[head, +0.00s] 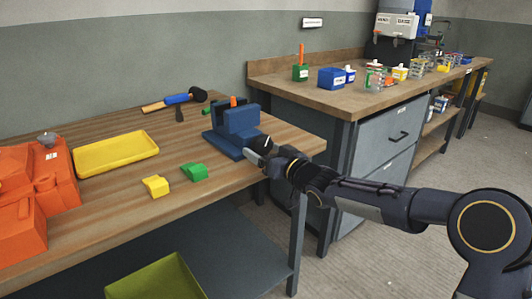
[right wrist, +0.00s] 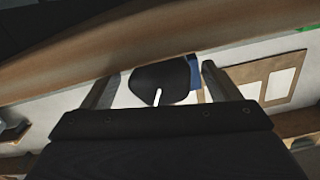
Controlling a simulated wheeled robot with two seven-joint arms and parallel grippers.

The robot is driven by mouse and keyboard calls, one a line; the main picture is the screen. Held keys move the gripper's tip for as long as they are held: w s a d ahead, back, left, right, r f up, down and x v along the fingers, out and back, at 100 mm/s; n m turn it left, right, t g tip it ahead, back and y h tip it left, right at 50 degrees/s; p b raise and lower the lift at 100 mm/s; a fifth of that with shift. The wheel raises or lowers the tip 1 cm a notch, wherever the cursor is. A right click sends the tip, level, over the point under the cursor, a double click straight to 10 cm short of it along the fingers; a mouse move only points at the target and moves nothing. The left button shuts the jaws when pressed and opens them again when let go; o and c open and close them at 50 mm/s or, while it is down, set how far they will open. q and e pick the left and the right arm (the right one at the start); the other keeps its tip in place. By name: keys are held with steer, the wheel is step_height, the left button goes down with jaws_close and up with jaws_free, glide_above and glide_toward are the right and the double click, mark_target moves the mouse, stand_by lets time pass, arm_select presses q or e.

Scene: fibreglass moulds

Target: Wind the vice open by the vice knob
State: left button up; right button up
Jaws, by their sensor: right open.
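The blue vice (head: 237,125) stands near the right end of the wooden workbench. A bit of something orange (head: 233,102) shows at its jaws. The vice knob (right wrist: 153,78) is a dark round disc with a white mark, on the vice's near side. My right gripper (head: 260,150) is at the knob. In the right wrist view its two fingers stand apart, one on each side of the knob, with a visible gap on both sides. A little of the blue vice (right wrist: 193,75) shows behind the knob. My left gripper is not in view.
The workbench (head: 110,205) also holds a yellow tray (head: 115,152), a yellow block (head: 155,187), a green block (head: 194,172), a hammer (head: 175,99) and orange moulds (head: 35,190). A second bench (head: 350,100) with small items stands behind right. An olive bin (head: 158,280) is below.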

steer(key=c, duration=1)
steer(key=n+b, duration=0.1)
steer(key=n, duration=0.1)
steer(key=shift+d+f+n, duration=0.1)
steer(key=shift+n, duration=0.3)
steer(key=n, duration=0.3)
steer(key=shift+w+d+b, duration=0.1)
steer(key=shift+b, duration=0.2)
steer(key=o, duration=1)
steer(key=p+v, duration=0.1)
steer(key=v, duration=0.6)
steer(key=shift+s+d, duration=0.25)
steer(key=shift+s, duration=0.05)
